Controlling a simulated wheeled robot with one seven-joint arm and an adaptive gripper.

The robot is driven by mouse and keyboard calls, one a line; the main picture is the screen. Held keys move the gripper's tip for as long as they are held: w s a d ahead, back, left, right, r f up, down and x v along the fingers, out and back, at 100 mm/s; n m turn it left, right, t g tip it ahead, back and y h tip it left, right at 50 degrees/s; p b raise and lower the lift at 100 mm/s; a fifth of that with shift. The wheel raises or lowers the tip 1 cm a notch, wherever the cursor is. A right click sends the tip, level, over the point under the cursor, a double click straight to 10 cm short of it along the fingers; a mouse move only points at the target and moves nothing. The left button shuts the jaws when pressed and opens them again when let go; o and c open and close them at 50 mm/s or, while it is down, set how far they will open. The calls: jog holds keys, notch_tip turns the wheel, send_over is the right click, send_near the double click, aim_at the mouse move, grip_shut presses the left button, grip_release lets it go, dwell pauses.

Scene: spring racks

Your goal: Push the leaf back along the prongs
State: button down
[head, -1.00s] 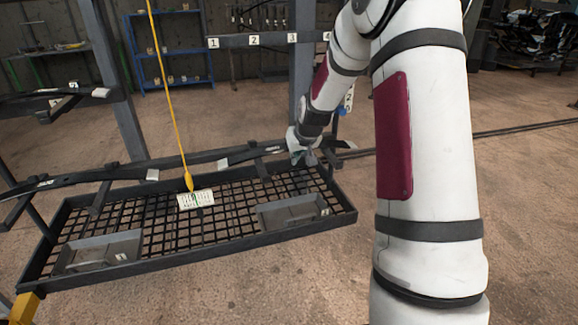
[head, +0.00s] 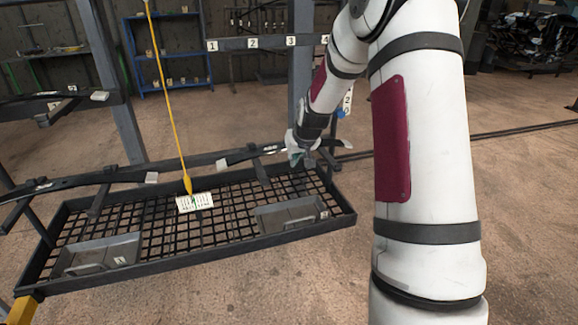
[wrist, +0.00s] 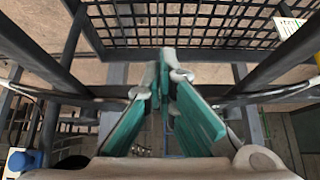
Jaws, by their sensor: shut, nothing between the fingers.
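The leaf (head: 252,155) is a long dark, slightly curved bar with a small pale label, lying across prongs at the right of the rack in the head view. A pale-tipped prong (head: 222,164) shows at its left end. My gripper (head: 298,158) is at the leaf's right part, low in front of the post. In the wrist view my gripper (wrist: 166,72) has its teal fingers shut with nothing held, and a dark bar runs crosswise behind them. The fingers hide part of this bar, and I cannot tell whether they touch it.
A mesh tray (head: 190,262) lies below the prongs, holding two grey bins (head: 100,255) (head: 290,213). A yellow cord pendant (head: 187,185) hangs over a white card (head: 195,202). Another dark leaf (head: 75,181) lies at left. The upright post (head: 301,60) stands behind my gripper.

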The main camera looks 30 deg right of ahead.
jog(key=shift+s+a+p, duration=0.3)
jog(key=shift+s+p, duration=0.2)
jog(key=shift+s, duration=0.45)
jog(key=shift+s+a+p, duration=0.25)
jog(key=shift+s+p, duration=0.25)
jog(key=shift+s, duration=0.45)
jog(key=s+a+r+n+g+p, duration=0.1)
jog(key=s+a+r+n, duration=0.1)
jog(key=s+a+r, duration=1.45)
jog(key=s+a, duration=0.1)
jog(key=s, duration=0.4)
jog(key=s+a+r+g+y+p, duration=0.1)
jog(key=s+a+r, duration=0.1)
jog(key=s, duration=0.5)
jog(key=s+a+r+n+p, duration=0.1)
jog(key=s+a+r, duration=0.2)
jog(key=s, duration=0.5)
jog(key=shift+a+y, duration=0.4)
jog(key=shift+a, duration=0.25)
